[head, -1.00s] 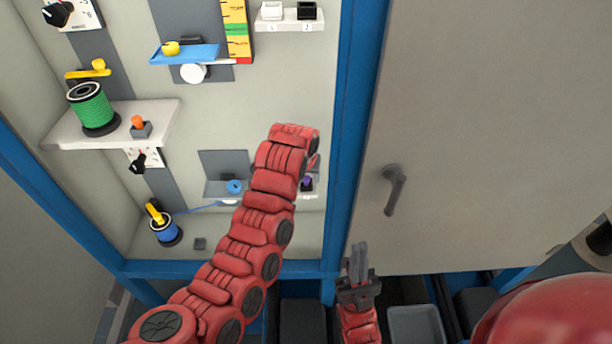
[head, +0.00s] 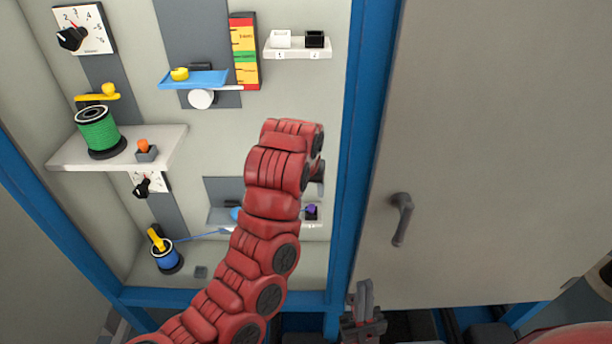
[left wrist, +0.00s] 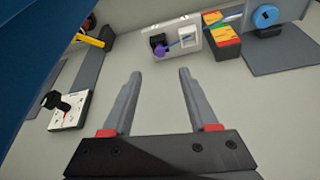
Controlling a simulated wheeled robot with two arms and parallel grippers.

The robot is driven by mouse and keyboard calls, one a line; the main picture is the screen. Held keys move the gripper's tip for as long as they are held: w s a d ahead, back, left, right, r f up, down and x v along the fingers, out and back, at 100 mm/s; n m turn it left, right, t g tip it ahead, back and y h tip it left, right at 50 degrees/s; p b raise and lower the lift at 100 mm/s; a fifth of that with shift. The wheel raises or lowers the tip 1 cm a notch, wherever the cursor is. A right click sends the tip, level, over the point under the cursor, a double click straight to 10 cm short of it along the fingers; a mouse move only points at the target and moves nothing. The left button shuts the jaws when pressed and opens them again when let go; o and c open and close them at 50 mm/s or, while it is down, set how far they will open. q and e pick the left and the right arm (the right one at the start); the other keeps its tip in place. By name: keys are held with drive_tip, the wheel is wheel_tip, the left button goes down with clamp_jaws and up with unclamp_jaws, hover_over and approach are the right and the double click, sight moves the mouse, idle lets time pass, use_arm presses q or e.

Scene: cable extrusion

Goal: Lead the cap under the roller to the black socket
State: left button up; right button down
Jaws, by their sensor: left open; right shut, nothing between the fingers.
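The purple cap (head: 311,211) is at the black socket on the low white shelf, right of my left arm. In the left wrist view the cap (left wrist: 158,51) sits against the black socket (left wrist: 156,39); I cannot tell how deep it is. The blue cable (left wrist: 200,38) runs from it past the white socket (left wrist: 187,36) toward the blue roller (left wrist: 265,15). In the head view my arm partly hides the roller (head: 235,213). My left gripper (left wrist: 157,72) is open and empty, apart from the cap. My right gripper (head: 361,290) is shut and empty, low outside the cabinet.
The cable comes off the blue spool (head: 166,259) at lower left. A green spool (head: 98,134) stands on a shelf (head: 175,142). A red-yellow-green gauge (head: 244,50) and another socket shelf (head: 297,52) are above. The blue post (head: 358,130) and grey door (head: 480,150) border the right.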

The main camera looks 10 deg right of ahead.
use_arm(q)
drive_tip(key=p+v, duration=0.5)
drive_tip(key=v, duration=0.1)
drive_tip(key=shift+r+p, duration=0.2)
drive_tip(key=shift+p, duration=0.1)
drive_tip(key=o, duration=0.7)
drive_tip(key=shift+s, duration=0.1)
drive_tip(key=shift+c, duration=0.2)
drive_tip(key=shift+p+v, duration=1.95)
drive_tip(key=shift+p, duration=0.7)
drive_tip(key=shift+f, duration=0.1)
